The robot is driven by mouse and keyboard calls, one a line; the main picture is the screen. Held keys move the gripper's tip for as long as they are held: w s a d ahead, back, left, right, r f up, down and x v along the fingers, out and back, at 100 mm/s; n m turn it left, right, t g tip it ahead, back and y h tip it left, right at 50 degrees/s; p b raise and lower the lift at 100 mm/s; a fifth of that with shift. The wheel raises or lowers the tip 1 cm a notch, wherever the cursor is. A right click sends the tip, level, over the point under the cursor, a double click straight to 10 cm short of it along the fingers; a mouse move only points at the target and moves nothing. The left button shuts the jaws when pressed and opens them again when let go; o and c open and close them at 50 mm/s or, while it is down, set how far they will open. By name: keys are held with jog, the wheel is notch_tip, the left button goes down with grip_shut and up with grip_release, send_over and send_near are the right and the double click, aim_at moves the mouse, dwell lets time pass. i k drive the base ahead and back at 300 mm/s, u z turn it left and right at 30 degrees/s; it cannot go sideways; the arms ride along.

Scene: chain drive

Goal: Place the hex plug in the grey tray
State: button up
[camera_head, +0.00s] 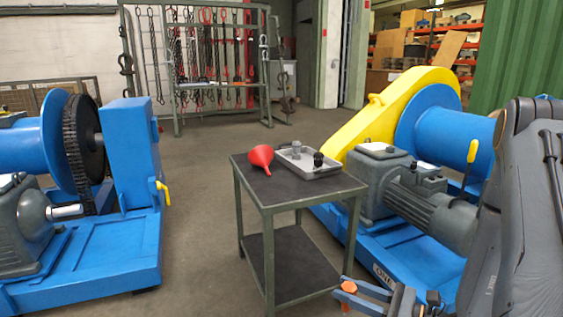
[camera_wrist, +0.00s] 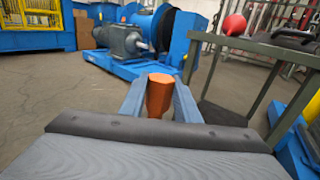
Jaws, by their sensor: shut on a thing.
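My gripper (camera_head: 357,292) is at the bottom right in the head view, low in front of the small table. It is shut on the hex plug (camera_head: 348,287), an orange-brown six-sided piece. In the wrist view the plug (camera_wrist: 159,94) stands between the two blue-grey fingers (camera_wrist: 158,101), its flat end upward in the picture. The grey tray (camera_head: 303,166) is shallow and lies on the table top, above and left of my gripper in the head view. A grey cylindrical part (camera_head: 296,149) and a black knob-like part (camera_head: 318,159) are in the tray.
A red funnel (camera_head: 261,156) lies beside the tray on the dark table (camera_head: 262,187), which has a lower shelf. Blue chain-drive machines stand left (camera_head: 133,155) and right (camera_head: 425,120), the right one close behind the table. Open floor (camera_head: 205,190) lies left of the table.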

aim_at(306, 159)
jog(key=z, duration=0.5)
jog(key=i, duration=0.5)
jog(key=z, duration=0.5)
jog(key=i, duration=1.25)
jog(key=u, duration=0.55)
